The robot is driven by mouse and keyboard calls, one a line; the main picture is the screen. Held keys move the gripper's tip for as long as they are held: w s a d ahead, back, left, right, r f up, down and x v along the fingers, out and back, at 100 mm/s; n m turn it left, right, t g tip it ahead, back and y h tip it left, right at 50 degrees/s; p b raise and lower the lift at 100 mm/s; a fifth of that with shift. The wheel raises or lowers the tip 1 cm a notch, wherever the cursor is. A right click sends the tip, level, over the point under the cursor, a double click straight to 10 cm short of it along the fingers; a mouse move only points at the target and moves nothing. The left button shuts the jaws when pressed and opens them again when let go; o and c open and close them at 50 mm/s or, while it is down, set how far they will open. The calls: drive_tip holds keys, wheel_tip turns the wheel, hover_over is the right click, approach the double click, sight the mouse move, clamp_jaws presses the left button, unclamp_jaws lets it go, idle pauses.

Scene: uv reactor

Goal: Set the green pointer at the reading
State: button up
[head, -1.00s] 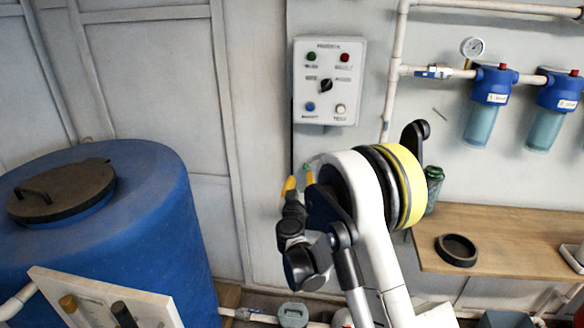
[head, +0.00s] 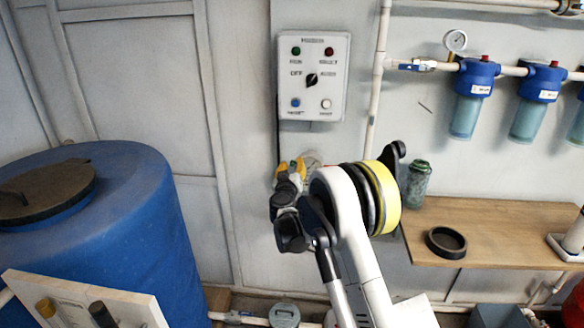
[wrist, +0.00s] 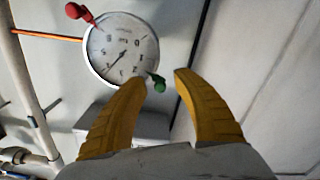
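A round white gauge (wrist: 122,48) with a dark needle (wrist: 114,63) fills the upper left of the wrist view. The needle points to the dial's lower left there. A small green pointer (wrist: 157,82) sits at the rim, lower right. A red pointer (wrist: 79,12) sits at the rim, upper left. My gripper (wrist: 160,77) is open. The green pointer shows in the gap between its yellow fingertips, nearer the left one; I cannot tell whether they touch. In the head view my gripper (head: 290,166) partly hides the gauge (head: 313,159) on the wall.
A control box (head: 313,76) hangs above the gauge. Blue filter housings (head: 472,80) and a pressure gauge (head: 455,41) are at right, above a wooden shelf (head: 500,225) with a green jar (head: 416,183) and a black ring (head: 446,242). A blue tank (head: 90,240) stands left.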

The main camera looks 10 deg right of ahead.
drive_tip(key=shift+c, duration=0.5)
clamp_jaws()
drive_tip(key=shift+d+r+m, duration=0.1)
drive_tip(key=shift+r+m, duration=0.1)
drive_tip(key=shift+m, duration=0.2)
drive_tip(key=shift+s+d+r+m+p, duration=0.15)
drive_tip(key=shift+d+r+m, duration=0.3)
drive_tip(key=shift+m, duration=0.7)
drive_tip(key=shift+s+d+r+m+p, duration=0.2)
drive_tip(key=shift+d+r+m, duration=0.2)
drive_tip(key=shift+m, duration=0.8)
drive_tip(key=shift+s+d+r+m+p, duration=0.15)
drive_tip(key=shift+d+r+m, duration=0.3)
drive_tip(key=shift+m, duration=0.7)
